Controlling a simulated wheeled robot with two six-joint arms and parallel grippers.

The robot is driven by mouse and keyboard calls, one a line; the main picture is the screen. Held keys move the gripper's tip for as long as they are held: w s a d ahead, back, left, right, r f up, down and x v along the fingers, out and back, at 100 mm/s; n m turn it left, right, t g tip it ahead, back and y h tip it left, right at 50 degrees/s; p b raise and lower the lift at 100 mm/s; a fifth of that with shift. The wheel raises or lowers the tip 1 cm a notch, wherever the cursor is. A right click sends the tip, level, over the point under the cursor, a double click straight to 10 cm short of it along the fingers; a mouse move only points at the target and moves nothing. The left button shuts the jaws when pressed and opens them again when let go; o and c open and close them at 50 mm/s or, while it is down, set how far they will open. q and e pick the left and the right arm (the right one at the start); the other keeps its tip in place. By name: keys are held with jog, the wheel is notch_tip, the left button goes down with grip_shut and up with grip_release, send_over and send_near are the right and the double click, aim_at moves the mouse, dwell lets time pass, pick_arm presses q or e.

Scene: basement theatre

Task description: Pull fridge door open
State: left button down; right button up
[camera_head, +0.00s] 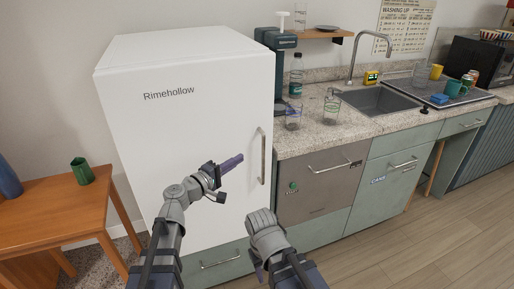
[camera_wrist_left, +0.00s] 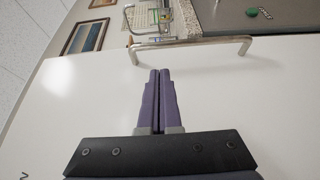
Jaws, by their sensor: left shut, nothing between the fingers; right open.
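The white fridge (camera_head: 150,125) stands at centre left, its door shut. A vertical metal bar handle (camera_head: 263,157) is on the door's right side. In the left wrist view the handle (camera_wrist_left: 190,43) runs across the picture beyond my fingertips. My left gripper (camera_head: 240,158), with purple fingers, is in front of the door, just left of the handle and apart from it. Its fingers (camera_wrist_left: 160,72) are together with nothing between them, pointing towards the handle. My right gripper (camera_head: 260,220) is lower, in front of the fridge's bottom right corner; its fingertips are hidden.
A counter (camera_head: 340,130) with glasses (camera_head: 293,117), a bottle (camera_head: 296,75) and a sink (camera_head: 378,99) adjoins on the right. The wooden floor (camera_head: 440,225) at right is clear.

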aim_at(257, 147)
pick_arm(q)
jog(key=shift+x, duration=5)
